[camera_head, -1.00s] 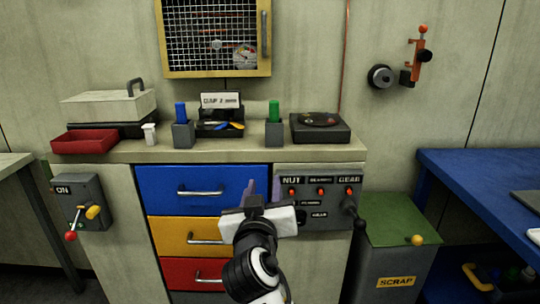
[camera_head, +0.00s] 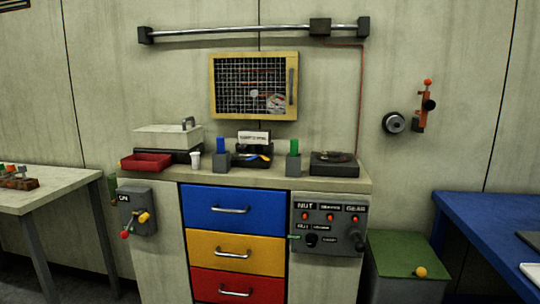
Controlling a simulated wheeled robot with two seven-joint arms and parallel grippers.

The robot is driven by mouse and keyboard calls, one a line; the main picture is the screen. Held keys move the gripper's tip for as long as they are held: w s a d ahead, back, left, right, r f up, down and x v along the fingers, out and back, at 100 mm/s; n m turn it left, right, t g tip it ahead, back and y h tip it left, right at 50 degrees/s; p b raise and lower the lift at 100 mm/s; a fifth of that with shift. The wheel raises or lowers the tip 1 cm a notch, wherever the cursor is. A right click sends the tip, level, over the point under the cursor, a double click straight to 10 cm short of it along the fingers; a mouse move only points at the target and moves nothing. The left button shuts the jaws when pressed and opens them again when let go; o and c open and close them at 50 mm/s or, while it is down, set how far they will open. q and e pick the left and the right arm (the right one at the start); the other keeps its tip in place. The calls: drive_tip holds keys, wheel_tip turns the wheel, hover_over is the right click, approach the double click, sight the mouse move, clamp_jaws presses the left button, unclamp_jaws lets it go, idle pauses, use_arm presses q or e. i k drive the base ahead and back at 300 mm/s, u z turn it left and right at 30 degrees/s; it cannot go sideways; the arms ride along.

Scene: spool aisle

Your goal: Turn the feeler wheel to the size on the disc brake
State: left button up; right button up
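Neither of my grippers is in view. A dark disc on a black box (camera_head: 334,163) lies at the right end of the cabinet top. A small round dark wheel (camera_head: 393,123) sits on the wall at the right, beside an orange upright fitting (camera_head: 422,108). I cannot tell for sure which of these is the feeler wheel or the disc brake. A black stand (camera_head: 252,155) on the cabinet top holds yellow and blue pieces and a white card (camera_head: 254,137). The card's print is too blurred to read now.
The cabinet has blue (camera_head: 234,209), yellow and red drawers. A control panel (camera_head: 328,226) marked NUT and GEAR is at its right, an ON switch box (camera_head: 137,211) at its left. A mesh-door wall box (camera_head: 254,86) hangs above. Tables stand at both sides.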

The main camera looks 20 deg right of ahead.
sight(259, 150)
drive_tip(key=u, duration=0.15)
drive_tip(key=k, duration=0.55)
drive_tip(key=z, duration=1.1)
drive_tip(key=i, duration=1.65)
drive_tip(key=u, duration=0.95)
